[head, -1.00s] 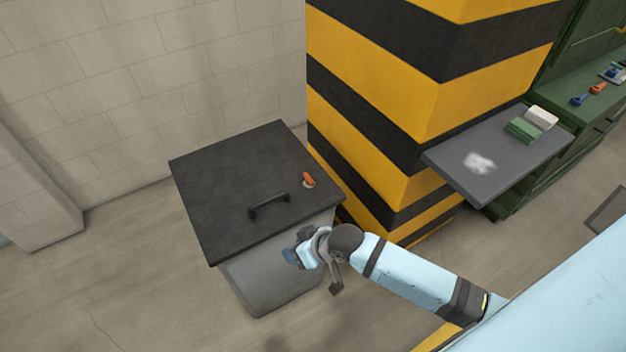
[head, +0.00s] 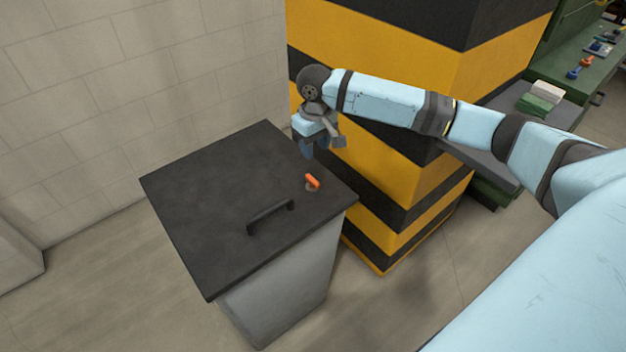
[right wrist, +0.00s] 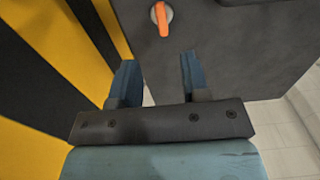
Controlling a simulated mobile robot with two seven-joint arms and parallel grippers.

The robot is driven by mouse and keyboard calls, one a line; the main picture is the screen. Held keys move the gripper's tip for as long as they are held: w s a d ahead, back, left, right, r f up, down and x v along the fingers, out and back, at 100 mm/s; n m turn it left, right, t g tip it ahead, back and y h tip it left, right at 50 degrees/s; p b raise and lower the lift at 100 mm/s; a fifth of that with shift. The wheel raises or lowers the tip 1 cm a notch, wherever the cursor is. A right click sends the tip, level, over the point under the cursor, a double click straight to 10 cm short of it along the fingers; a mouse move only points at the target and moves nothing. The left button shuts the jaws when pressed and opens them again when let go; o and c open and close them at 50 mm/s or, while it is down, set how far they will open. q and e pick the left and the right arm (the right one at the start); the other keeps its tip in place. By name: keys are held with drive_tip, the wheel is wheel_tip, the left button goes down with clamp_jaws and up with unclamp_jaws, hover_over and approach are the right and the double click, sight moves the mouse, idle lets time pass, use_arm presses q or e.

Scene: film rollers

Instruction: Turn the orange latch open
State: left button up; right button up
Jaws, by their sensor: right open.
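The orange latch (head: 312,181) sits on the dark lid (head: 215,205) of a grey bin, near the lid's right edge. It also shows in the right wrist view (right wrist: 161,18), at the top, beyond the fingertips and on a pale round base. My right gripper (head: 312,152) is above the lid's back right edge, behind the latch in the head view. In the right wrist view its two blue fingers (right wrist: 160,62) are apart with nothing between them. The latch and the fingers are not touching. My left gripper is in neither view.
A black bar handle (head: 270,216) stands on the lid near the latch. A yellow and black striped pillar (head: 400,160) rises close behind and right of the bin. A shelf with a green and white stack (head: 540,98) is at the right. Floor left of the bin is clear.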

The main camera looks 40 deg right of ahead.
sight(315, 181)
wheel_tip(315, 181, down, 12)
drive_tip(key=shift+b, duration=0.85)
drive_tip(key=shift+r, duration=0.1)
clamp_jaws()
